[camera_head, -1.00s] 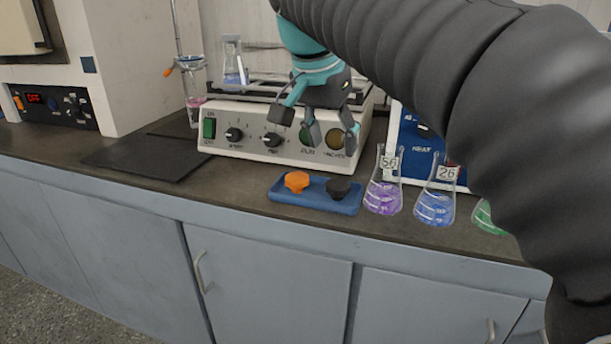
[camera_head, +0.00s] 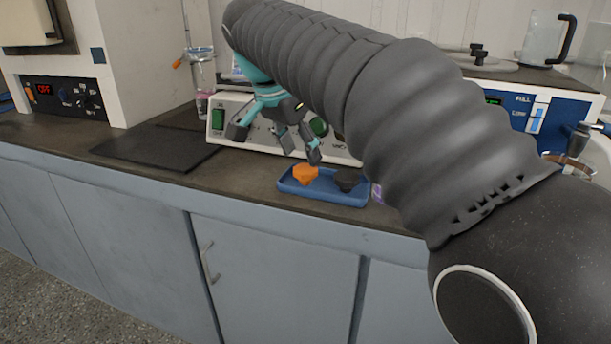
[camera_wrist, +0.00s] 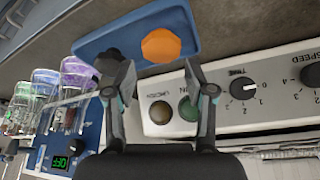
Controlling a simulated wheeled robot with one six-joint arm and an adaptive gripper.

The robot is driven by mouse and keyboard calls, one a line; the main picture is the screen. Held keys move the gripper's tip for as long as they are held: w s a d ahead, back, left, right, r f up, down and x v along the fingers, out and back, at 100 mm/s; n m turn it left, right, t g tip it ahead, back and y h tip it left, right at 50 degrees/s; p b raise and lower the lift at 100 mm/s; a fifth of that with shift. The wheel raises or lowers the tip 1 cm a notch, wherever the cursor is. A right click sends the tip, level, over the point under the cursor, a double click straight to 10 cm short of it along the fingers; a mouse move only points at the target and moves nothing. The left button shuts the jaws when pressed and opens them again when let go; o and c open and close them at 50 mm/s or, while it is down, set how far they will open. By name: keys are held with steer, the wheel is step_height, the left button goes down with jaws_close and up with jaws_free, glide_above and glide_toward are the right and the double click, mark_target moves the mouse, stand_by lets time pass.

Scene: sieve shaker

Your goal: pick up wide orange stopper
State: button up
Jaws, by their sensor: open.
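The wide orange stopper (camera_head: 304,174) sits on the left part of a small blue tray (camera_head: 322,196) near the counter's front edge. A black stopper (camera_head: 347,180) lies beside it on the right side of the tray. My gripper (camera_head: 282,146) is open and empty, just behind and above the tray. In the wrist view the orange stopper (camera_wrist: 161,46) lies beyond and between the open fingertips (camera_wrist: 158,78), apart from both. The black stopper (camera_wrist: 109,62) is partly hidden there by one finger.
The shaker (camera_head: 217,118) with its knobs stands close behind my gripper. Several flasks (camera_wrist: 78,78) stand beside the tray in the wrist view; my arm hides most of them in the head view. A black mat (camera_head: 157,147) lies flat at the left.

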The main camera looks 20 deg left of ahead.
mark_target(305, 168)
steer(key=shift+b+x, duration=0.3)
steer(key=shift+x, duration=2.4)
steer(key=shift+a, duration=0.1)
steer(key=shift+s, duration=0.1)
steer(key=c, duration=0.6)
